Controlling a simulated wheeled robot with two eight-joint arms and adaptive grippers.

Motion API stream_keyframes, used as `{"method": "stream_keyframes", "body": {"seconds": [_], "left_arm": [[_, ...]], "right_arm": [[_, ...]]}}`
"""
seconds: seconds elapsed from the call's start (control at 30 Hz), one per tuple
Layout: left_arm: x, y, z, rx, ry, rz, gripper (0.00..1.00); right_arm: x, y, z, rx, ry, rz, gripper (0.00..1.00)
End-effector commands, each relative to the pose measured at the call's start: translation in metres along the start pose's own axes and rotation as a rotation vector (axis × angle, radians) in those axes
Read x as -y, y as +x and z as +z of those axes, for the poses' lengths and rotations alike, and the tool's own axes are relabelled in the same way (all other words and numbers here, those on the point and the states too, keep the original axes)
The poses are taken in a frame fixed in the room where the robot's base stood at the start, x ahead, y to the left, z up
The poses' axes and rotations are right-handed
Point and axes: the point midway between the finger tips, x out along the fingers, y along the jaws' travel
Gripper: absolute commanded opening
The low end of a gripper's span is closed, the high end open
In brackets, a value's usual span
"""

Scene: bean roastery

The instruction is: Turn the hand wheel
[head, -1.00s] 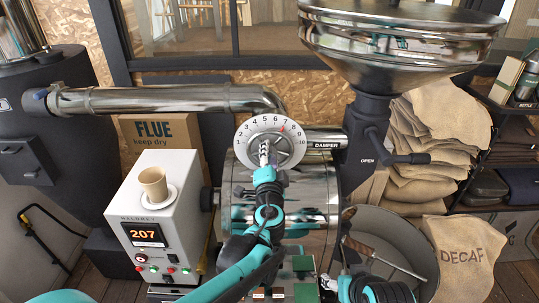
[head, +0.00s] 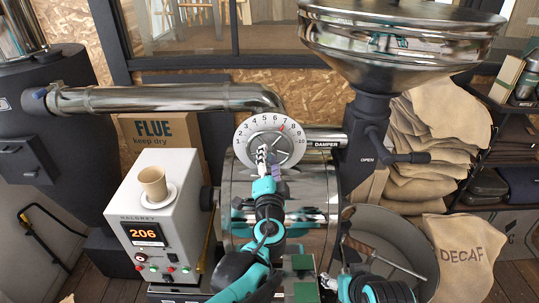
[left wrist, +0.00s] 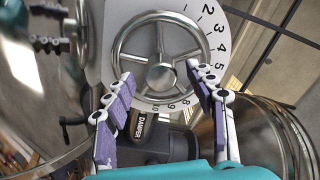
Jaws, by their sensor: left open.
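The hand wheel (head: 283,143) is a small silver spoked wheel in front of a white numbered dial (head: 243,132) on the shiny roaster drum. In the left wrist view the wheel (left wrist: 160,20) is plain, with its rim, spokes and round hub facing me. My left gripper (head: 262,155) is in front of the wheel and hides its lower left part. My right gripper (head: 328,282) shows only partly, low in the head view.
A steel hopper (head: 400,50) with a black lever (head: 410,157) is to the right of the wheel. A white control box (head: 150,215) carrying a paper cup (head: 153,182) stands left. The damper pipe (head: 325,139) runs right of the dial. A steel duct (head: 170,98) runs behind.

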Motion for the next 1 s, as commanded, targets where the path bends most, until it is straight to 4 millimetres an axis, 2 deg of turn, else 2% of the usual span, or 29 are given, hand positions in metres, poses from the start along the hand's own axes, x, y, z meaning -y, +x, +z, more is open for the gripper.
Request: {"method": "stream_keyframes", "body": {"seconds": [0.03, 0.2, 0.4, 0.57, 1.0], "left_arm": [[-0.001, -0.013, 0.0, -0.003, 0.0, 0.002, 0.56], [-0.001, -0.049, 0.0, -0.003, 0.0, 0.002, 0.56], [-0.001, -0.074, -0.001, -0.002, 0.0, 0.001, 0.56], [0.0, -0.079, 0.0, 0.0, 0.0, 0.0, 0.56], [-0.001, -0.079, 0.004, 0.007, -0.004, 0.002, 0.56]], "right_arm": [[0.0, 0.0, 0.0, 0.0, 0.0, 0.0, 0.62], [0.0, 0.0, 0.0, 0.0, 0.0, 0.0, 0.62], [0.0, 0.0, 0.0, 0.0, 0.0, 0.0, 0.62], [0.0, 0.0, 0.0, 0.0, 0.0, 0.0, 0.62], [0.0, 0.001, 0.001, 0.0, 0.0, 0.0, 0.62]]}}
